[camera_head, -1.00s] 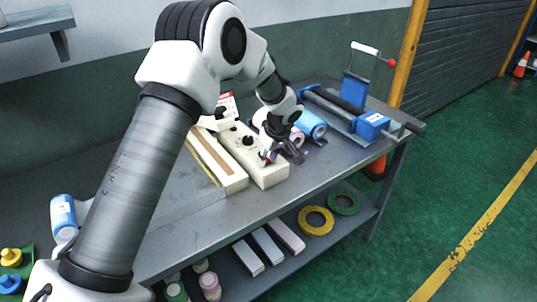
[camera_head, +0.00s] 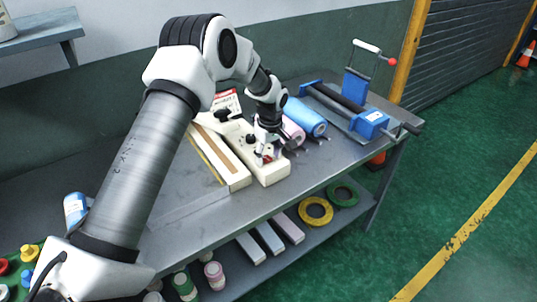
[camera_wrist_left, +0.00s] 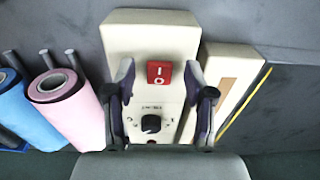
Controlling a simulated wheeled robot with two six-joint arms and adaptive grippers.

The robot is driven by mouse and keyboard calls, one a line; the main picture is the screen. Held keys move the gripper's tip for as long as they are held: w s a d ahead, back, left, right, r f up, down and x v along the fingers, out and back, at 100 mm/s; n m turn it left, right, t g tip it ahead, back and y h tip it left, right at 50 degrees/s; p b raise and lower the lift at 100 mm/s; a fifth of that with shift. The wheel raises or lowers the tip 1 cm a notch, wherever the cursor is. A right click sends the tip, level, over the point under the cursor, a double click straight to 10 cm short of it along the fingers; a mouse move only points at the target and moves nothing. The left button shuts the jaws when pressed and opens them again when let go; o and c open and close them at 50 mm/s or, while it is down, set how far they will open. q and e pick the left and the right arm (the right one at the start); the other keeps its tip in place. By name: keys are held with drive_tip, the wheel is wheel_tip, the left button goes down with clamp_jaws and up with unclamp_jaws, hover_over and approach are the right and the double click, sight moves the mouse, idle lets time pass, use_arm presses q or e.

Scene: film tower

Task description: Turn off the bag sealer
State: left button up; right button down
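The bag sealer (camera_head: 273,172) is a long cream-coloured machine on the grey workbench. In the left wrist view its control face (camera_wrist_left: 150,40) shows a red rocker switch (camera_wrist_left: 159,74) marked I and O, with a black knob (camera_wrist_left: 151,124) below it in the picture. My left gripper (camera_head: 267,155) is above the near end of the sealer. In the left wrist view its fingers (camera_wrist_left: 160,75) are spread on either side of the switch, empty. I cannot tell whether they touch the panel. My right gripper is not in view.
A pink roll (camera_head: 293,131) and a blue roll (camera_head: 306,117) lie just right of the sealer. A blue film dispenser (camera_head: 345,103) stands further right. The lower shelf holds yellow (camera_head: 315,211) and green (camera_head: 342,192) tape rolls.

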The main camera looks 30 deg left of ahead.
use_arm(q)
wheel_tip(320, 180, up, 12)
drive_tip(key=shift+d, duration=0.3)
drive_tip(key=shift+s, duration=0.1)
idle(0.3)
